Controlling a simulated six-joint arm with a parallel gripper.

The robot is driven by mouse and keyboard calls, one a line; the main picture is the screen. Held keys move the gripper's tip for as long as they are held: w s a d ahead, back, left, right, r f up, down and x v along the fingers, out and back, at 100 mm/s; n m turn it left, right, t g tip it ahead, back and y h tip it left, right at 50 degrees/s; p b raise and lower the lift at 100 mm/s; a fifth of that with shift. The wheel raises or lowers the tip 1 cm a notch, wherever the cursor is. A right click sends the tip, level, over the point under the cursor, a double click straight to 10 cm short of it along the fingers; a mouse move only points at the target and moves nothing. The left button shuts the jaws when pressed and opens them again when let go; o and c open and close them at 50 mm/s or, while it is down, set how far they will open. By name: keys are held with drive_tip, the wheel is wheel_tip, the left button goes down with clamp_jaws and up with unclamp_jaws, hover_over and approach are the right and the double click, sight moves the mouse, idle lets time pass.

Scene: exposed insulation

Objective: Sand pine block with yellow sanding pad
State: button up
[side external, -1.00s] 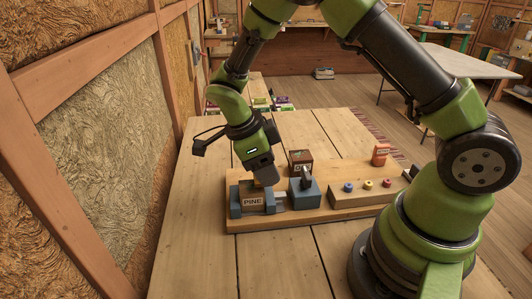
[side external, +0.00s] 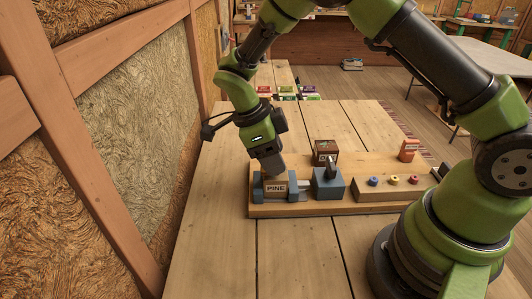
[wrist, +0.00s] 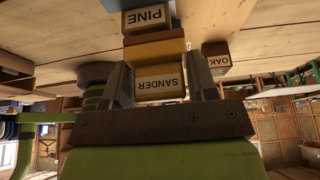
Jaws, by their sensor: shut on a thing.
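The pine block (side external: 277,187), marked PINE, is held between the blue-grey jaws of a vise (side external: 327,186). It also shows at the top of the wrist view (wrist: 147,18). My gripper (side external: 271,168) is shut on the yellow sanding pad (wrist: 160,84), marked SANDER, which sits between both fingers in the wrist view. The pad is at the top of the pine block. I cannot tell for sure whether they touch. In the side view, my fingers hide most of the pad.
An oak block (side external: 325,151) stands behind the vise, and an orange box (side external: 409,149) stands farther right. A wooden strip with coloured knobs (side external: 393,181) lies right of the vise. A wall is at the left. The table's front (side external: 300,255) is clear.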

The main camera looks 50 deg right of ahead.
drive_tip(key=shift+s+d+f, duration=0.1)
drive_tip(key=shift+s+d, duration=1.2)
wheel_tip(320, 180, up, 7)
